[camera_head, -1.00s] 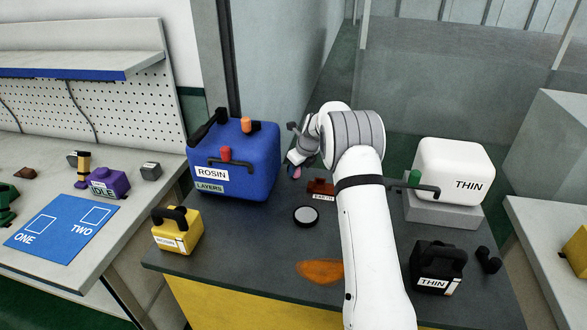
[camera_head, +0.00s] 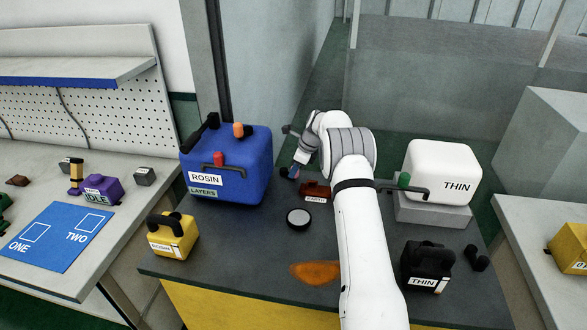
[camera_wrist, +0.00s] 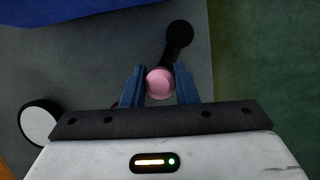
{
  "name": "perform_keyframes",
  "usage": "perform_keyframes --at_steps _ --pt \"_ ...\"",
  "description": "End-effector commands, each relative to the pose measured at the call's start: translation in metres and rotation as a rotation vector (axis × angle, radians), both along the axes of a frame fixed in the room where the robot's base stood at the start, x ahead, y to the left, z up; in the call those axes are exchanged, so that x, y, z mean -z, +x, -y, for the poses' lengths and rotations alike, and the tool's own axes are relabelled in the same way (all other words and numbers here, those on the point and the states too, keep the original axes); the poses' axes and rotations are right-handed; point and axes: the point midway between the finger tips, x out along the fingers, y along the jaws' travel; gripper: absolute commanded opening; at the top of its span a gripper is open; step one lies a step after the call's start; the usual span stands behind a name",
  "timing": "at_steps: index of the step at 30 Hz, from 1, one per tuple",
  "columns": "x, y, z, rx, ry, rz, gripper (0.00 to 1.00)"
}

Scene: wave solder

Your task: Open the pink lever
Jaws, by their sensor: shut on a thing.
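In the wrist view, the pink lever shows as a round pink knob (camera_wrist: 160,83) on a black arm (camera_wrist: 177,45) that runs up and slightly right to a round black end. My gripper (camera_wrist: 159,88) has its two blue fingers on either side of the knob, shut on it. In the head view, my gripper (camera_head: 293,172) is low behind the table's far part, right of the blue ROSIN box. The knob and lever arm are mostly hidden there by my gripper and wrist.
The blue ROSIN box (camera_head: 240,180) stands close left of my gripper. A small red-brown block (camera_head: 315,190) and a black disc with a white top (camera_head: 298,218) lie nearer. A white THIN box (camera_head: 440,172) stands right of my arm. Yellow and black handled containers stand along the front.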

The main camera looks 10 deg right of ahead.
Motion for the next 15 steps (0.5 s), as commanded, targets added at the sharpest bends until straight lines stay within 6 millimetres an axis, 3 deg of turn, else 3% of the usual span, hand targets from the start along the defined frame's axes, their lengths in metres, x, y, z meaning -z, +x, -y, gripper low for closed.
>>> perform_keyframes --at_steps 9,10,15 --pt "-0.0033 0.0025 0.0037 0.004 -0.004 0.011 0.04" --pt "-0.0034 0.0025 0.0037 0.005 -0.004 0.011 0.28" --pt "-0.0025 0.002 0.0035 0.005 -0.003 0.008 0.42"
